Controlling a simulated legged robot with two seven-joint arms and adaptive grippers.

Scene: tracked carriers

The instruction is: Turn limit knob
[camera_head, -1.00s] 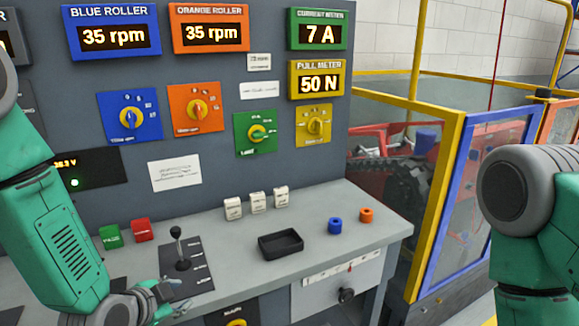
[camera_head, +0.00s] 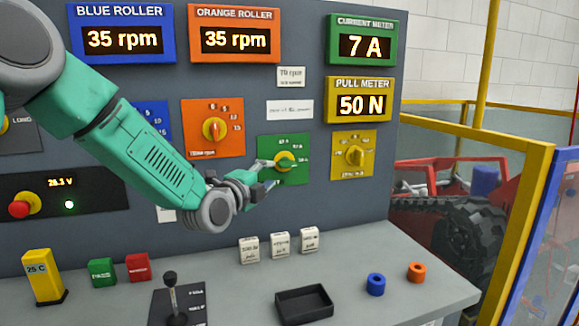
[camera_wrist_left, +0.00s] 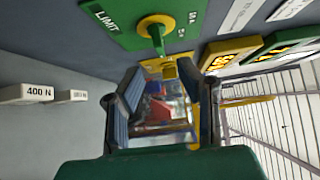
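The limit knob (camera_head: 285,161) is a yellow round knob with a bar handle on a green plate (camera_head: 298,177). In the left wrist view, the knob (camera_wrist_left: 155,24) and its green bar stick out from the plate marked "LIMIT". My left gripper (camera_head: 268,175) is just left of the knob in the head view and overlaps the plate's left edge. In the left wrist view, the fingers of my left gripper (camera_wrist_left: 161,88) are spread apart with nothing between them. The knob's bar is beyond the fingertips; I cannot tell whether they touch. My right gripper is not in view.
An orange knob plate (camera_head: 213,143) is left of the green plate, and a yellow one (camera_head: 353,170) is right. My left arm covers part of the blue plate. A black tray (camera_head: 304,317), white blocks and a lever (camera_head: 171,280) are on the desk below.

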